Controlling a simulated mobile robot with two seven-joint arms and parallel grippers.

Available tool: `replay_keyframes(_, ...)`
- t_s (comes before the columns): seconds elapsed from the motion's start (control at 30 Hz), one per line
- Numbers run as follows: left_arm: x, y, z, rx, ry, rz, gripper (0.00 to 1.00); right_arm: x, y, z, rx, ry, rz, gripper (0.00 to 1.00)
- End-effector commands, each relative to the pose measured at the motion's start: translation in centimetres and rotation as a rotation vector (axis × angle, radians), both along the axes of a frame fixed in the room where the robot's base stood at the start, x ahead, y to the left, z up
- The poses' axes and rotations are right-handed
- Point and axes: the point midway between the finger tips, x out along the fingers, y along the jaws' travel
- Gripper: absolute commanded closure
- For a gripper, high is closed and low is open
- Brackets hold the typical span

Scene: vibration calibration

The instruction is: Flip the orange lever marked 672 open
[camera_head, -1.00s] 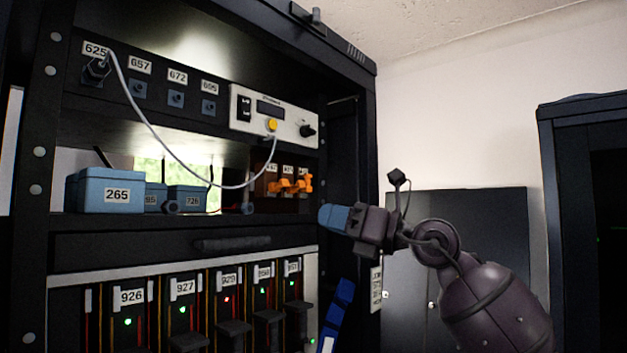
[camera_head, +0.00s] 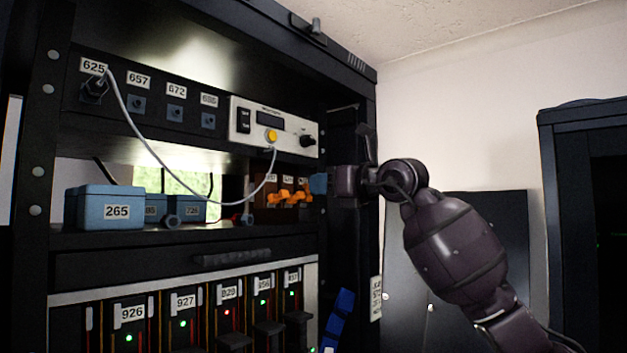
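A row of orange levers (camera_head: 287,197) sits on a dark brown panel in the rack's middle shelf, at its right end. Small white labels stand above the levers, too small to read surely, so I cannot tell which lever is 672. My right gripper (camera_head: 318,184) is at the rack's right post, its blue fingertips just right of the rightmost lever. I cannot tell whether they touch it, nor whether they are apart. My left gripper is not in view.
A blue box marked 265 (camera_head: 108,207) stands at the shelf's left. Modules with lights fill the rack below. The rack's right post (camera_head: 350,130) is close to my arm.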

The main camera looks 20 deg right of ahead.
Motion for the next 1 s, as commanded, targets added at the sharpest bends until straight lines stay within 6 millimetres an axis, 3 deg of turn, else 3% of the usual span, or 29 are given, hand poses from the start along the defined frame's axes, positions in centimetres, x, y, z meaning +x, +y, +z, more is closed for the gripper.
replay_keyframes(0.2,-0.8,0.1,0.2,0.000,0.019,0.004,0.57,1.9,1.4,0.1,0.001,0.000,0.001,0.73)
replay_keyframes(0.6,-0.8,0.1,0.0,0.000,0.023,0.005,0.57,2.5,1.7,0.0,0.000,0.000,0.001,0.73)
replay_keyframes(0.8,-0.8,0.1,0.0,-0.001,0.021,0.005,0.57,2.4,1.6,0.0,0.000,0.000,0.001,1.00)
replay_keyframes(1.0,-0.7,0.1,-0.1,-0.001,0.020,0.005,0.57,2.4,1.6,-0.1,0.003,-0.005,0.001,1.00)
